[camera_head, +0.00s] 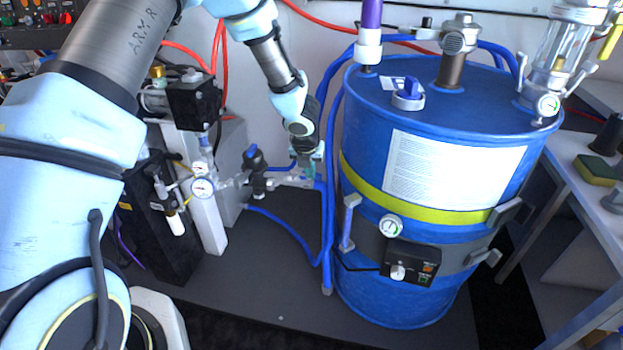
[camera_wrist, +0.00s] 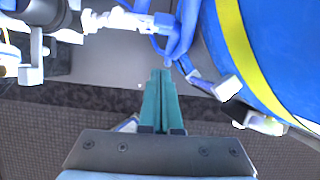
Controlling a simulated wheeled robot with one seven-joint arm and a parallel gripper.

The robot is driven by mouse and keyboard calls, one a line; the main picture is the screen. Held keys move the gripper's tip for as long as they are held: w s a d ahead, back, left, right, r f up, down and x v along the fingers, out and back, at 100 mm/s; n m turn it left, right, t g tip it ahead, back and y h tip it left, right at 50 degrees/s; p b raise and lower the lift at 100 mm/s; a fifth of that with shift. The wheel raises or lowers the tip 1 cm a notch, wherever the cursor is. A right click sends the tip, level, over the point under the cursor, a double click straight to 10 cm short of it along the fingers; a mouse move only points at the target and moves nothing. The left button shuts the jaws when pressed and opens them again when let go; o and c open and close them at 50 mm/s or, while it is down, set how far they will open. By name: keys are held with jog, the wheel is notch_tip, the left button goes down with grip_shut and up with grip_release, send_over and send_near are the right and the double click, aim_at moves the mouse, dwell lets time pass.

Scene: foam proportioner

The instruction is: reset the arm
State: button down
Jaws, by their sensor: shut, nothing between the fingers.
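My arm reaches from the left and over the back of the scene in the head view. My gripper (camera_head: 308,165) is at its end, left of the blue drum (camera_head: 365,130) and close to the clear pipe fitting and blue hoses. In the wrist view my gripper's green fingers (camera_wrist: 160,78) are together, with nothing between them. The fingertips are near the blue hose (camera_wrist: 180,40) and the clear pipe (camera_wrist: 125,20); I cannot tell whether they touch.
A valve with a blue handle (camera_head: 256,156) and pressure gauges (camera_head: 202,187) stand left of my gripper. The drum carries a control box (camera_head: 411,262) and a gauge (camera_head: 390,226). A workbench (camera_head: 590,195) is at the right. The dark floor plate (camera_head: 270,275) in front is mostly clear.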

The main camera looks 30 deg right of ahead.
jog(key=w+a+r+m+h, duration=0.1)
jog(key=w+a+r+m, duration=0.1)
jog(key=a+r+m, duration=0.5)
jog(key=w+a+r+m, duration=0.3)
jog(key=a+r+m, duration=0.25)
jog(key=a, duration=0.25)
jog(key=s+a+r+m+y, duration=0.1)
jog(key=s+a+m, duration=0.3)
jog(key=a, duration=0.5)
jog(key=s+a+r+m+g+y, duration=0.1)
jog(key=s+a+r+m, duration=0.1)
jog(key=s+a+m, duration=0.2)
jog(key=s+a+r+m+y, duration=0.1)
jog(key=s+a+m, duration=0.3)
jog(key=a+m, duration=0.4)
jog(key=a+r, duration=0.1)
jog(key=a, duration=0.4)
jog(key=shift+s+a+r+g+y, duration=0.3)
jog(key=shift+a+r+g, duration=0.05)
jog(key=shift+a+g, duration=0.05)
